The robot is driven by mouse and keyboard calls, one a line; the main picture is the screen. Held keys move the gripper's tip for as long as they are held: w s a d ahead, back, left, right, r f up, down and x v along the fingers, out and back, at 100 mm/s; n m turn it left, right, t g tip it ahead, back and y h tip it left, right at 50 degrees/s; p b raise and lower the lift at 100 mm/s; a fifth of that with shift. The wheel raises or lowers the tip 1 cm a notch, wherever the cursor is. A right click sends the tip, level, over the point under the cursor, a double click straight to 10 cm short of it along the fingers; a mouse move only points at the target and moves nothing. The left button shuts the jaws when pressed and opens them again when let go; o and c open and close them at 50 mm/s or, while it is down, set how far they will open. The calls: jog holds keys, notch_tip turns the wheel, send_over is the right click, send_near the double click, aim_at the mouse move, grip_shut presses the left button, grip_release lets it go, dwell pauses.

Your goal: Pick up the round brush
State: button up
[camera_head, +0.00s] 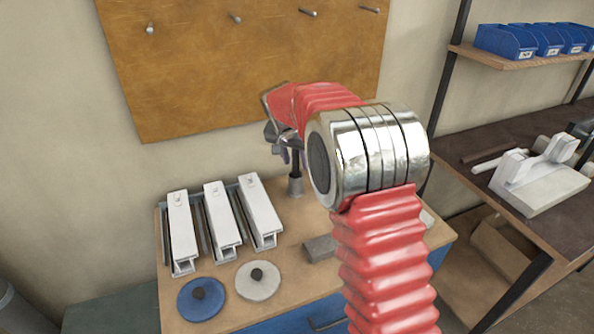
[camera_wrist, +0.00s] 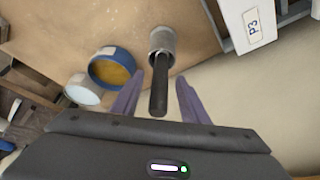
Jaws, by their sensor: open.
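What looks like the round brush stands upright on the bench, its dark handle (camera_head: 296,164) rising from a grey cylinder (camera_head: 295,186). In the wrist view the handle (camera_wrist: 158,92) points toward the camera out of the grey cylinder (camera_wrist: 162,42). I cannot tell whether that cylinder is a holder or part of the brush; no bristles show. My gripper (camera_wrist: 159,82) is open, with its two purple-grey fingers on either side of the handle and visible gaps to both. In the head view my gripper (camera_head: 277,143) is at the top of the handle, partly hidden by my arm.
White clamp units (camera_head: 222,220) stand left of the brush; one labelled P3 (camera_wrist: 255,25) is near it. A blue-rimmed round container (camera_wrist: 110,68) and a white one (camera_wrist: 84,90) stand close by. A blue disc (camera_head: 201,299) and white disc (camera_head: 257,281) lie in front. A pegboard (camera_head: 190,80) hangs behind.

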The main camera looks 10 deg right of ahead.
dwell(0.4)
grip_shut()
